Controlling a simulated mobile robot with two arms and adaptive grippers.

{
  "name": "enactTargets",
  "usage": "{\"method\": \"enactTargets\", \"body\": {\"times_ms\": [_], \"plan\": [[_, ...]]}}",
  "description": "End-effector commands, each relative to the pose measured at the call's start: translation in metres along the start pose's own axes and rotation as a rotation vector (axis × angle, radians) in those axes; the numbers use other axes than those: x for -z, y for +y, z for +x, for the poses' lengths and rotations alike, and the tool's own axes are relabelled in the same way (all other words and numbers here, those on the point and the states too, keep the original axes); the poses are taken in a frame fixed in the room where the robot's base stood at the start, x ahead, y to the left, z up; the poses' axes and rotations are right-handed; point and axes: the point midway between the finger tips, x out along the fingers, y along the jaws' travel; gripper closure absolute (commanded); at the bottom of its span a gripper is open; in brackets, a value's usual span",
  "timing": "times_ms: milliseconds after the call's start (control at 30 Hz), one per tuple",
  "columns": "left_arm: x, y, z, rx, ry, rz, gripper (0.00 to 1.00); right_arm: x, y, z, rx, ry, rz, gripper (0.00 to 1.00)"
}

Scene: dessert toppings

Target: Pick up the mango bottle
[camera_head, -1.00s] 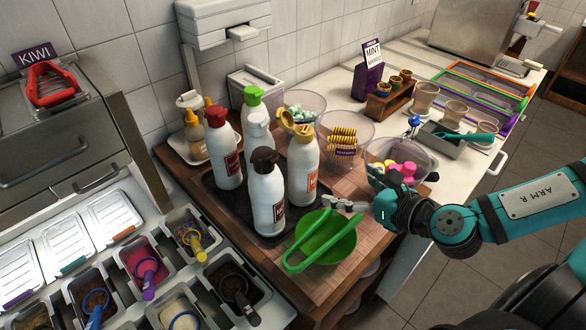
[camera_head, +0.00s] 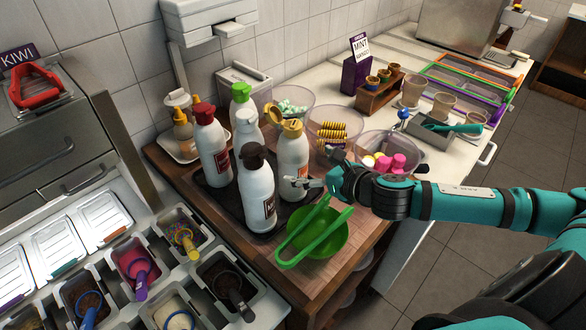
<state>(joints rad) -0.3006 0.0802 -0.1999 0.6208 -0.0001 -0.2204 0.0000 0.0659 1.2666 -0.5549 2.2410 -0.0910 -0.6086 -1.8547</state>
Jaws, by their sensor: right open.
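Several white bottles stand upright on a dark tray (camera_head: 205,188). The bottle with the yellow-gold cap and orange label (camera_head: 292,152) is at the tray's right side and looks like the mango bottle; its label text is too small to read. My right gripper (camera_head: 302,183) is open and empty, with its fingers low at the right side of this bottle. I cannot tell whether they touch it. My left gripper is not in view.
Close by stand a black-capped bottle (camera_head: 257,190), a red-capped bottle (camera_head: 212,145) and a green-capped bottle (camera_head: 240,98). A green bowl (camera_head: 332,234) with green tongs (camera_head: 292,255) lies below my right gripper. Clear tubs of toppings (camera_head: 334,116) stand behind.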

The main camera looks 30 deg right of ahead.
Motion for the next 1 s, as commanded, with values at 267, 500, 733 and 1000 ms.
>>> {"method": "enactTargets", "body": {"times_ms": [267, 500, 733, 1000], "plan": [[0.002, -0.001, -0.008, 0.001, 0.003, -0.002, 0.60, -0.001, -0.001, 0.021, 0.002, 0.000, 0.000, 0.00], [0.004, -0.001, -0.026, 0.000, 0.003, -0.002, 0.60, -0.008, -0.003, 0.050, 0.002, -0.001, 0.004, 0.00], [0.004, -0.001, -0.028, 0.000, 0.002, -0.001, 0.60, -0.004, -0.003, 0.071, 0.002, 0.002, -0.001, 0.00], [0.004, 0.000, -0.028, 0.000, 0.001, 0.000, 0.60, -0.003, -0.003, 0.072, 0.002, 0.002, -0.002, 0.08]]}}
